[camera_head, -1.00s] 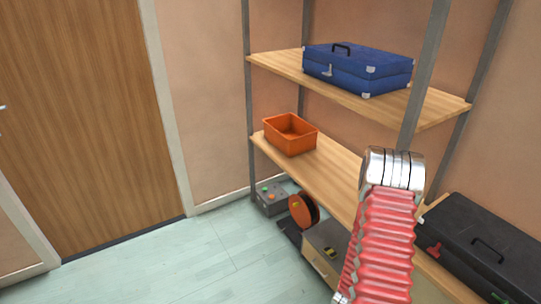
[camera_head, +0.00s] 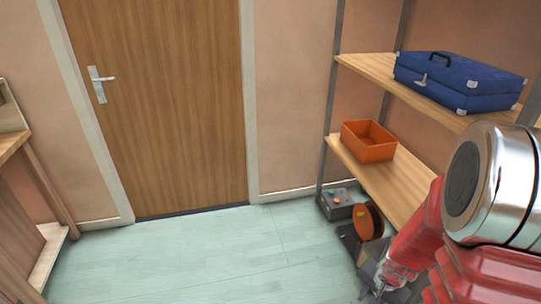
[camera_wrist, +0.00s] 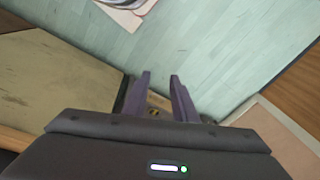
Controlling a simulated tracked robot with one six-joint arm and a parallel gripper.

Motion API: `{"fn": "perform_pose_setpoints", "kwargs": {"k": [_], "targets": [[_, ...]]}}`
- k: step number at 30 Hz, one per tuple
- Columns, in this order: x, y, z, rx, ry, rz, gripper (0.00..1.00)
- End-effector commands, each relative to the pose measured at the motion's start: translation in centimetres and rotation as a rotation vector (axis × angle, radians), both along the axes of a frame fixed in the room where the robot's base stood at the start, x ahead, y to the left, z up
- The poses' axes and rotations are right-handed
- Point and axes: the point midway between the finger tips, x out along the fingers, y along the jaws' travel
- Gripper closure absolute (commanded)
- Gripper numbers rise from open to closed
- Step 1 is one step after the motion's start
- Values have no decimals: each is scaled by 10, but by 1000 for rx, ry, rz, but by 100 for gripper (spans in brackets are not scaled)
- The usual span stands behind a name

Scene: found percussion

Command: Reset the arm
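My arm, with red ribbed sleeves and a chrome joint, fills the lower right of the head view. In the wrist view my gripper (camera_wrist: 158,80) shows two dark purple fingers spread apart with a gap between them. Nothing is held between the fingertips. The fingers point over the pale green floor (camera_wrist: 215,45). In the head view the far end of the arm reaches down beside the lower shelf, and I cannot make out the fingers clearly there.
A shelf unit on the right holds a blue case (camera_head: 460,82) and an orange bin (camera_head: 368,141). A grey box (camera_head: 338,203) and an orange reel (camera_head: 368,221) are low beside it. A closed wooden door (camera_head: 160,100) stands behind clear floor (camera_head: 200,255). Wooden furniture (camera_head: 45,190) is at left.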

Motion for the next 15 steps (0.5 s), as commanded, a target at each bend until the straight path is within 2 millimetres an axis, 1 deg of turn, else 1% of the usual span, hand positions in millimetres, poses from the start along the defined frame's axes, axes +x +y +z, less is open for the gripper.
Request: {"fn": "perform_pose_setpoints", "kwargs": {"k": [1,3,15], "targets": [[1,7,12,0,0,46,75],[-2,16,26,3,9,112,75],[-23,63,104,-11,39,440,75]]}}
